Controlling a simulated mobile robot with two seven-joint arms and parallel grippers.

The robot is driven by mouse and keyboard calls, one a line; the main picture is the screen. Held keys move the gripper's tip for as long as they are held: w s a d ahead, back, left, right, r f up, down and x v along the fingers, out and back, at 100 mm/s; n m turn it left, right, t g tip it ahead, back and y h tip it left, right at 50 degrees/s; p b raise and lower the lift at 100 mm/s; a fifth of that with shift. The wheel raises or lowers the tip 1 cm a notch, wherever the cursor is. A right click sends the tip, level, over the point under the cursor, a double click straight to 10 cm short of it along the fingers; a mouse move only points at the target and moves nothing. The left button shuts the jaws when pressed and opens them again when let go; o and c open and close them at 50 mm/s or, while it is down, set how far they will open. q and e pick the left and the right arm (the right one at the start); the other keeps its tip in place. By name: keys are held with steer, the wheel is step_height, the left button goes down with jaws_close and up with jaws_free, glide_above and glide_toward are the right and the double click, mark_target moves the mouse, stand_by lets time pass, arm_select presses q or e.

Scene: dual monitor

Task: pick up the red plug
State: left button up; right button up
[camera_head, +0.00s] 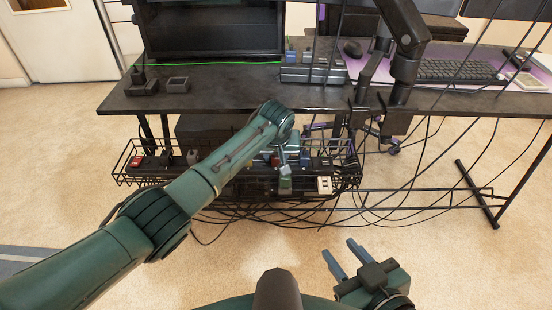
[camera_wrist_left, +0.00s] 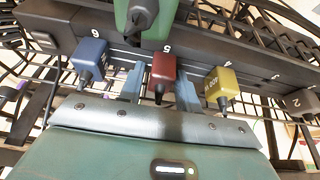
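The red plug (camera_wrist_left: 163,73) sits in the power strip (camera_wrist_left: 255,65) by the number 5, in the left wrist view. My left gripper (camera_wrist_left: 159,84) is open, one finger on each side of the red plug. A gap shows at the left finger; I cannot tell whether the right finger touches it. In the head view my left arm reaches down to the basket, and its fingertips are hard to make out. My right gripper (camera_head: 346,259) is open and empty at the bottom of the head view, away from the basket.
A blue plug (camera_wrist_left: 90,55) and a yellow plug (camera_wrist_left: 222,84) flank the red one, with a green plug (camera_wrist_left: 145,22) behind. The wire basket (camera_head: 125,172) hangs under the dark desk (camera_head: 220,98). Loose cables hang below and right. Open floor lies in front.

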arm_select(q)
jaws_close()
arm_select(e)
steer(key=shift+s+f, duration=0.1)
